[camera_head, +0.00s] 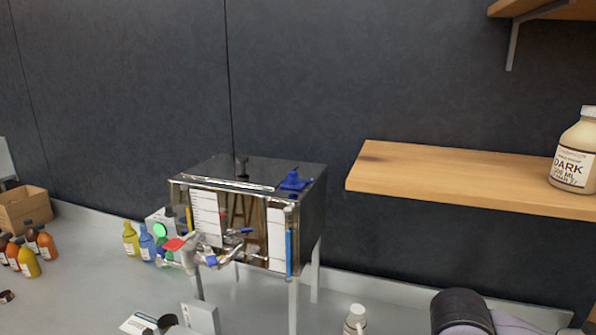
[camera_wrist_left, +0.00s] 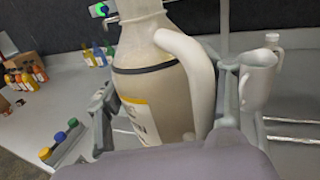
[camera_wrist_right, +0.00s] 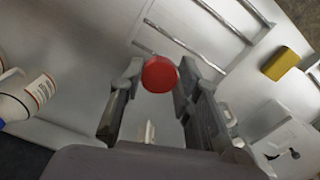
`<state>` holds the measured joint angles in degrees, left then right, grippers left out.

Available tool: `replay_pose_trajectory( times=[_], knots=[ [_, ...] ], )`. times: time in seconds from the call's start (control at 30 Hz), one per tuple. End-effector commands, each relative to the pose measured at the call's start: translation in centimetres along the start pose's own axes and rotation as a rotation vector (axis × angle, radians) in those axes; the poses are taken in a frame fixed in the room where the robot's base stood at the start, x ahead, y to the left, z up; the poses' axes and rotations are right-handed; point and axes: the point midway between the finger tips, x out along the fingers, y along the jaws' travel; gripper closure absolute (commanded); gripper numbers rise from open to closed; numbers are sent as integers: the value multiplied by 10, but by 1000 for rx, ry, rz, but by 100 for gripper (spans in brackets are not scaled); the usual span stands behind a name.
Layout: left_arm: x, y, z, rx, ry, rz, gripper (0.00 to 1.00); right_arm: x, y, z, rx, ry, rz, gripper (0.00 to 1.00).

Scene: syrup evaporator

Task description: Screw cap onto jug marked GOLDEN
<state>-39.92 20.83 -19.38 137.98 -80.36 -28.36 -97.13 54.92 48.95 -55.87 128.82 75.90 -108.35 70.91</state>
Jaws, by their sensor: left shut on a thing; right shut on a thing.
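In the left wrist view a large beige jug (camera_wrist_left: 150,92) with a pale handle, a dark band and a white-yellow label stands between the fingers of my left gripper (camera_wrist_left: 168,100), which is shut on it. The label's wording cannot be read, and the jug's top is cut off by the frame. In the right wrist view my right gripper (camera_wrist_right: 159,78) is shut on a round red cap (camera_wrist_right: 159,73), held at its fingertips. The held jug and cap cannot be made out in the head view.
A metal evaporator box (camera_head: 250,215) stands on the grey counter. A jug marked DARK (camera_head: 573,165) sits on the wooden shelf (camera_head: 440,178) at right. A yellow block (camera_wrist_right: 281,63) shows in the right wrist view.

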Motion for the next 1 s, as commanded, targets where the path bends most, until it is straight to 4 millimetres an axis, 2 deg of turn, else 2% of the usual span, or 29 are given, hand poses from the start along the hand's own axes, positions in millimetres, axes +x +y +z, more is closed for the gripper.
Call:
replay_pose_trajectory(
  times=[0.57, 0.67, 1.0],
  knots=[
    [3, -4, 2, 1, -5, -19, 90, 0, 0, 0, -2, 0, 0, 78],
    [8, -14, 3, 3, -5, -70, 90, 0, 0, 0, -2, 0, 0, 78],
    [35, -76, 8, 7, -4, -381, 90, 0, 0, 0, -2, 0, 0, 78]
  ],
)
